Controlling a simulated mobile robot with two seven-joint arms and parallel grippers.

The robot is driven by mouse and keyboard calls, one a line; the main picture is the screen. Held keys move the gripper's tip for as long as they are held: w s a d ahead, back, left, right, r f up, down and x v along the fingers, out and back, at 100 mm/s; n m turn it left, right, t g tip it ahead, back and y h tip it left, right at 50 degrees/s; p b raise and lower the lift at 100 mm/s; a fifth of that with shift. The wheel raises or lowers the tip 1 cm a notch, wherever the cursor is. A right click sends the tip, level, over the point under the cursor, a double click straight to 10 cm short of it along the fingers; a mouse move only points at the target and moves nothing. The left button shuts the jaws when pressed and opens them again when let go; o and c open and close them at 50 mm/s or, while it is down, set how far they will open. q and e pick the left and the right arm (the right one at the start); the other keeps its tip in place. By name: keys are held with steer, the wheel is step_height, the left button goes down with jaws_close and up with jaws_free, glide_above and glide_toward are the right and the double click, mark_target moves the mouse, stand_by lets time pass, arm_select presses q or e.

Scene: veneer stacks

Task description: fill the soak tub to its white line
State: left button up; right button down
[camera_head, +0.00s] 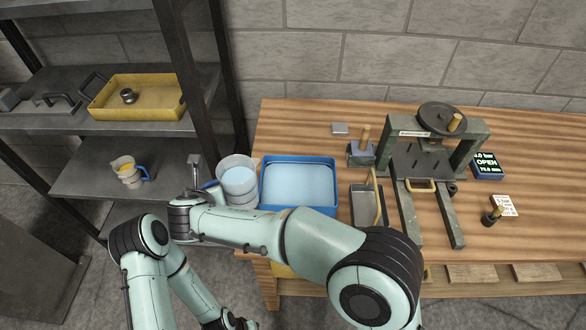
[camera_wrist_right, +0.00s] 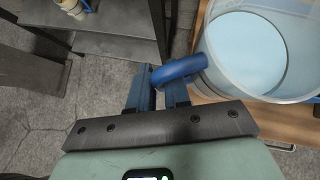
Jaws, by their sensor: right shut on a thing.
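The soak tub (camera_head: 298,160) is a blue rectangular tub on the bench, holding pale blue water; I cannot make out its white line. A clear round jug (camera_head: 238,162) with pale blue water in it is just left of the tub, roughly upright. The jug (camera_wrist_right: 290,97) also shows in the right wrist view, with its blue handle (camera_wrist_right: 182,69). My right gripper (camera_wrist_right: 165,88) is shut on that handle. Whether the jug touches the bench is unclear. My left arm hangs low at the bottom; its end (camera_head: 241,323) is barely in view and its jaws cannot be read.
The wooden bench (camera_head: 480,240) carries a press (camera_head: 440,118), a grey metal tray (camera_head: 367,190), a small block with a wooden handle (camera_head: 361,152) and a display (camera_head: 487,167). Left shelves hold a yellow tray (camera_head: 140,112) and a small jug (camera_head: 128,170). A dark shelf post (camera_head: 189,75) stands near the jug.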

mark_target(217, 179)
steer(key=shift+w+a+r, duration=0.1)
steer(key=shift+w, duration=0.15)
arm_select(q)
steer(key=shift+w+a, duration=0.1)
steer(key=shift+w, duration=0.1)
arm_select(e)
steer(key=shift+s, duration=0.15)
steer(key=shift+r, duration=0.15)
steer(key=shift+w+d+r+y, duration=0.2)
steer(key=shift+d+y, duration=0.05)
steer(key=shift+y, duration=0.05)
steer(key=shift+w+d+r+m+g+y, duration=0.1)
steer(key=shift+d+r+m+g+y, duration=0.25)
steer(key=shift+r, duration=0.4)
steer(key=shift+w+d+r+m+y, duration=0.25)
steer(key=shift+d+r+y, duration=0.05)
steer(key=shift+r+y, duration=0.15)
steer(key=shift+w+d+r+m+g+y, duration=0.3)
steer(key=shift+d+r+g+y, duration=0.25)
steer(key=shift+d+r+y, duration=0.25)
arm_select(q)
steer(key=shift+w+r, duration=0.15)
steer(key=shift+r, duration=0.1)
arm_select(e)
steer(key=shift+w+r, duration=0.1)
